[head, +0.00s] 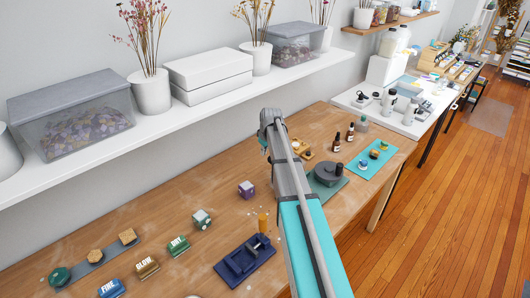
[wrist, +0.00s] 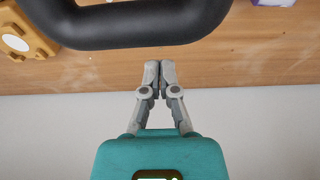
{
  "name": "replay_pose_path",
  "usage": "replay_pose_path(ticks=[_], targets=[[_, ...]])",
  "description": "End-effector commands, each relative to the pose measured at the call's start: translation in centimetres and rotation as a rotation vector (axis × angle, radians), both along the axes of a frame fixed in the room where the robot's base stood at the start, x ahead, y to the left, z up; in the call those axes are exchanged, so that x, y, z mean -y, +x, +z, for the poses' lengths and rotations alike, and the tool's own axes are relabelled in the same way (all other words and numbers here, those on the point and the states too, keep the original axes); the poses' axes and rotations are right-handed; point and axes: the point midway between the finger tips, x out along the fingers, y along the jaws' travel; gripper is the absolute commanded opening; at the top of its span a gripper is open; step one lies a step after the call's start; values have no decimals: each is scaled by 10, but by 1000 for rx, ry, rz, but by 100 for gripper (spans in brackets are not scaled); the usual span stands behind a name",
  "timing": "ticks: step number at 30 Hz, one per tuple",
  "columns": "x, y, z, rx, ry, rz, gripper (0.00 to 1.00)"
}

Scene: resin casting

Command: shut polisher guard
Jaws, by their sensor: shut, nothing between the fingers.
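The polisher appears to be the dark grey rounded machine (head: 327,172) on a green base, right of my arm in the head view. In the wrist view a thick black curved bar (wrist: 140,25) crosses the top, close to the camera; it may be the guard's handle, but I cannot tell. My gripper (wrist: 160,66) is shut and empty. Its fingertips point toward the bar and appear just below it in the picture, with no clear contact. In the head view my arm hides the gripper. Whether the guard is up or down cannot be told.
A wooden block with a white disc (wrist: 20,38) shows beside the bar. A purple cube (head: 246,189), a dark blue vise-like tool (head: 245,262) and a teal mat (head: 370,160) are on the workbench (head: 165,215). A white shelf (head: 190,112) runs along the wall above.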

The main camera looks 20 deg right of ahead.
Motion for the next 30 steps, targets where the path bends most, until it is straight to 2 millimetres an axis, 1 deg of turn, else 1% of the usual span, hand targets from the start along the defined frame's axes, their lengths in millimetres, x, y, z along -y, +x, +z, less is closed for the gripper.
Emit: replay_pose_path(ticks=[1,5,7,15,21,29,30], targets=[[0,1,-6,0,0,0,0],[-1,2,-13,0,0,0,0],[2,-7,-3,0,0,-1,0],[9,-27,7,0,0,-2,0],[11,-32,9,0,0,-1,0],[12,-32,8,0,0,-1,0],[15,-32,8,0,0,0,0]])
